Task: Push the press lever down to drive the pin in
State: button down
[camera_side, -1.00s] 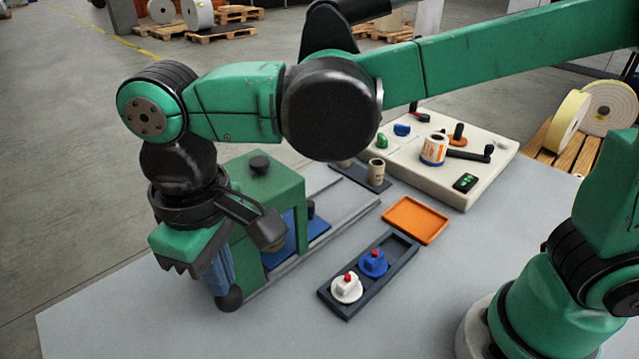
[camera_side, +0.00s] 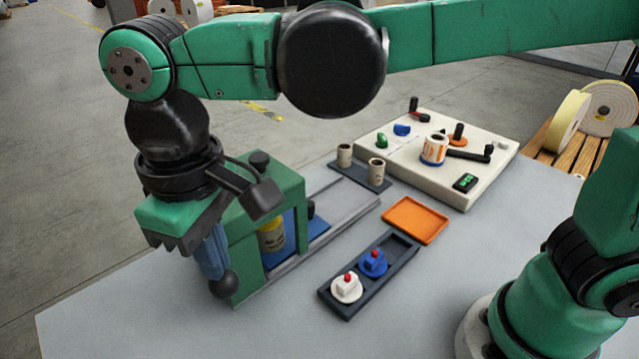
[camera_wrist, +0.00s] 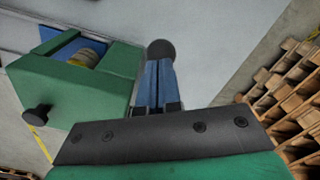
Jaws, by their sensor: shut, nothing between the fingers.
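The green press (camera_side: 285,200) stands at the left of the table, with a yellow cylinder (camera_side: 271,236) inside on a blue plate. The cylinder also shows in the wrist view (camera_wrist: 86,57). The press lever shows as a dark ball knob (camera_side: 223,284) at the press's near left side; its arm is hidden. My gripper (camera_side: 216,271) is shut and empty, with its blue fingers pointing down over the knob. In the wrist view the knob (camera_wrist: 160,48) sits at the fingertips (camera_wrist: 159,63); I cannot tell whether they touch. The pin is not visible.
A dark tray (camera_side: 345,309) holds a white and a blue part with red tops. An orange tray (camera_side: 415,221) lies behind it. Two beige cylinders stand on a dark plate (camera_side: 362,173), near a cream control panel (camera_side: 465,190). The front of the table is clear.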

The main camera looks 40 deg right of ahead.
notch_tip(320, 180, up, 8)
dwell(0.8)
jog(key=shift+f, duration=0.1)
jog(key=d+f+m+t, duration=0.3)
jog(key=d+f, duration=0.2)
jog(key=d, duration=0.6)
jog(key=d+f+m+t, duration=0.3)
jog(key=d+f+t, duration=0.1)
jog(key=d, duration=0.8)
jog(key=shift+x, duration=0.9)
